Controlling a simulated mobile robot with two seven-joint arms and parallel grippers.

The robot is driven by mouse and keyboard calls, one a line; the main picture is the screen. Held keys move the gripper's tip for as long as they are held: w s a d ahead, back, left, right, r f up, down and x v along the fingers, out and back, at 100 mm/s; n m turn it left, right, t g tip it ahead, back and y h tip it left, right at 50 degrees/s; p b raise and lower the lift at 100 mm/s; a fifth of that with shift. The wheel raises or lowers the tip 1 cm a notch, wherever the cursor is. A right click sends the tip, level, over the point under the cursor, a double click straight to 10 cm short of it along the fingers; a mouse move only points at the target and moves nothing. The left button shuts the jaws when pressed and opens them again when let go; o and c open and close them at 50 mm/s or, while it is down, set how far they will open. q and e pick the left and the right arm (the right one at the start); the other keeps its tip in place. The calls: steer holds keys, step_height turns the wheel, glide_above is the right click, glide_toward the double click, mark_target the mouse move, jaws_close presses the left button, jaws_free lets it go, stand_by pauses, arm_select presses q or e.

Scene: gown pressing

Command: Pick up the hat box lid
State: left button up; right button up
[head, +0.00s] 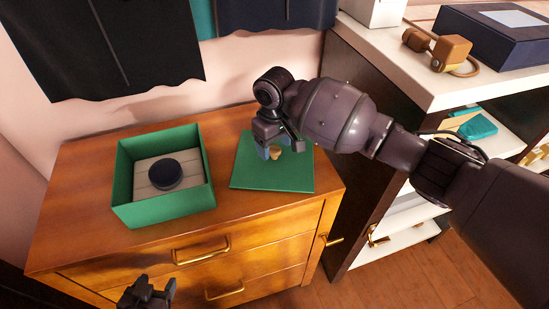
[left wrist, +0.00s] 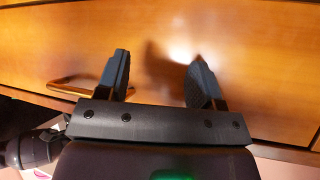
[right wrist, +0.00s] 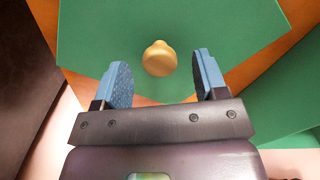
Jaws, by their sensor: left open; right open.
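The hat box lid (head: 255,178) is a flat green square with a small golden knob (head: 275,153), lying on the wooden dresser top. The lid (right wrist: 180,25) and its knob (right wrist: 159,59) also show in the right wrist view. My right gripper (head: 272,152) is open at the lid, its fingers on either side of the knob in the picture; contact is not visible. The green hat box (head: 165,213) stands open to the left, with a dark round hat (head: 165,174) inside. My left gripper (head: 150,290) is open and empty in front of the dresser drawers; it also shows in the left wrist view (left wrist: 160,78).
The wooden dresser (head: 80,170) has brass drawer handles (head: 201,250). Dark garments (head: 110,50) hang behind it.

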step_height(320, 180, down, 2)
steer(key=shift+f, duration=0.25)
steer(key=shift+r, duration=0.1)
steer(key=shift+c, duration=0.2)
steer(key=shift+c, duration=1.2)
steer(key=c, duration=0.7)
steer(key=shift+c, duration=0.2)
